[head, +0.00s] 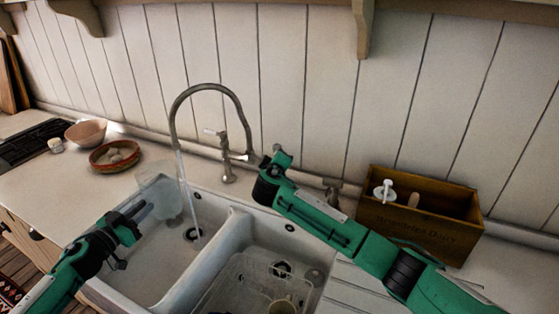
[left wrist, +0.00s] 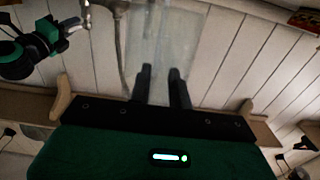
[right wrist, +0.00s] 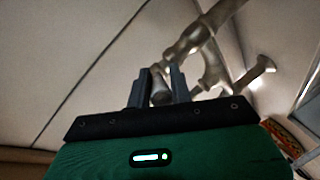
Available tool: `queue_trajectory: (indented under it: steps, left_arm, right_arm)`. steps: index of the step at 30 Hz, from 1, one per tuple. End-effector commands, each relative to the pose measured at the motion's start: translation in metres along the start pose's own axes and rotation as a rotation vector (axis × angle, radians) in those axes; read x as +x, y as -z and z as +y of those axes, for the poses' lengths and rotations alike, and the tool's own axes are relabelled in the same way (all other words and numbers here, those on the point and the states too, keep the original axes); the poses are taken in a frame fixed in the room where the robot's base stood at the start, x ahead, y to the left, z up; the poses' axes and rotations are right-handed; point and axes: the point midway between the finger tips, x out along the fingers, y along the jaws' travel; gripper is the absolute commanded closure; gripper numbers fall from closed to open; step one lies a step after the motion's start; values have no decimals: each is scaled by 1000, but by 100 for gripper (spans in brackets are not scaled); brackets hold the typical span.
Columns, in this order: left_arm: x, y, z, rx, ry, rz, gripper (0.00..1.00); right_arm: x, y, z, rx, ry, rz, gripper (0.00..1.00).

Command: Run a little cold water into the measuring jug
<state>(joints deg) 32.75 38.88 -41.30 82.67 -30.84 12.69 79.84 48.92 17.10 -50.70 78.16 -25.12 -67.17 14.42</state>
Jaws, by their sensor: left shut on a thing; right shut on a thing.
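The clear measuring jug (head: 157,190) is over the left sink basin, faint and see-through. My left gripper (head: 143,210) is shut on it; it also shows between the fingers in the left wrist view (left wrist: 160,45). A thin stream of water (head: 184,185) falls from the tap's arched spout (head: 208,87) close to the jug's right side, down towards the basin drain. I cannot tell whether any enters the jug, or its water level. My right gripper (head: 257,160) is shut on a metal tap handle (right wrist: 160,96), right of the tap.
The double white sink (head: 232,240) has a divider between its basins. The right basin holds a clear container (head: 248,282). A wooden box (head: 425,225) with a brush stands at the right. A terracotta dish (head: 115,155) and a pink bowl (head: 86,132) stand on the left counter.

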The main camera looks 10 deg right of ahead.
Motion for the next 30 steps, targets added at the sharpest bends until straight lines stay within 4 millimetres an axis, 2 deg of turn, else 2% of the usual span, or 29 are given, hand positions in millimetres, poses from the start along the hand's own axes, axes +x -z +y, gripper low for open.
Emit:
queue_trajectory:
  steps: [2, 3, 6, 14, 19, 23, 30]
  left_arm:
    - [0, 1, 0, 0, 0, 1, 100]
    - [0, 1, 0, 0, 0, 1, 100]
    - [0, 1, 0, 0, 0, 1, 100]
    - [0, 1, 0, 0, 0, 1, 100]
    - [0, 1, 0, 0, 0, 1, 100]
    - [0, 1, 0, 0, 0, 1, 100]
    - [0, 1, 0, 0, 0, 1, 100]
  right_arm:
    - [-2, 7, 3, 5, 0, 15, 100]
    - [-2, 7, 3, 5, 0, 15, 75]
    - [-2, 6, 2, 4, 0, 13, 56]
    - [-1, 3, 1, 2, 0, 6, 56]
    - [-10, 2, 0, 1, 2, 7, 56]
    - [-29, 2, -1, 3, 4, 8, 56]
    - [-77, 4, -2, 3, 4, 9, 56]
